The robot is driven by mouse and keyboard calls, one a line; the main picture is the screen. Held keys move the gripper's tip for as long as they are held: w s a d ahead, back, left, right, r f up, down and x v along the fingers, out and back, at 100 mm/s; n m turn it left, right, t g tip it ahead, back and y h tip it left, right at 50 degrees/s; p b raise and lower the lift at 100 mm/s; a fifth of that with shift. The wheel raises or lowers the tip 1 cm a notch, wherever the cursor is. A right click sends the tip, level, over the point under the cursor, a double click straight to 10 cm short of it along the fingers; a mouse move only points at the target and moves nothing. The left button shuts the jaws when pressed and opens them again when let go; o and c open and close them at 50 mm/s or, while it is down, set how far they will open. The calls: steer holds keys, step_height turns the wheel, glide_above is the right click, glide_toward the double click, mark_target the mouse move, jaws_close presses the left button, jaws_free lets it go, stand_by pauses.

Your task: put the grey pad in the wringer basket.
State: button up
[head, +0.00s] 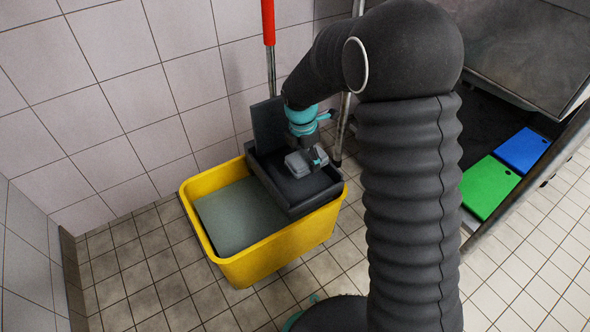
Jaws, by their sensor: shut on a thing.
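The yellow mop bucket (274,257) stands on the tiled floor by the wall. The dark wringer basket (292,206) sits over the right part of the bucket, with an upright dark plate at its back. My gripper (309,160) reaches down over the wringer basket and is shut on the grey pad (299,164). The pad shows over the basket opening; I cannot tell whether it touches the basket floor. My fingers hide part of the pad.
Grey water (237,215) fills the open left part of the bucket. A red-handled pole (268,22) stands behind the bucket by the wall. Green (488,187) and blue (522,150) boards lie on a dark shelf at the right. Floor in front of the bucket is clear.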

mark_target(294, 154)
steer(key=a+f, duration=0.2)
steer(key=a, duration=0.1)
steer(key=shift+w+a, duration=0.1)
steer(key=shift+w, duration=0.3)
steer(key=shift+f+b, duration=0.5)
steer(key=shift+f, duration=1.4)
steer(key=shift+f, duration=0.15)
steer(key=o, duration=1.2)
steer(key=shift+c, duration=0.2)
steer(key=r, duration=0.4)
steer(key=r+p, duration=0.1)
steer(key=r, duration=0.3)
steer(key=s+a+r, duration=0.1)
steer(key=r, duration=0.3)
steer(key=shift+r+p, duration=0.2)
steer(key=shift+p, duration=0.2)
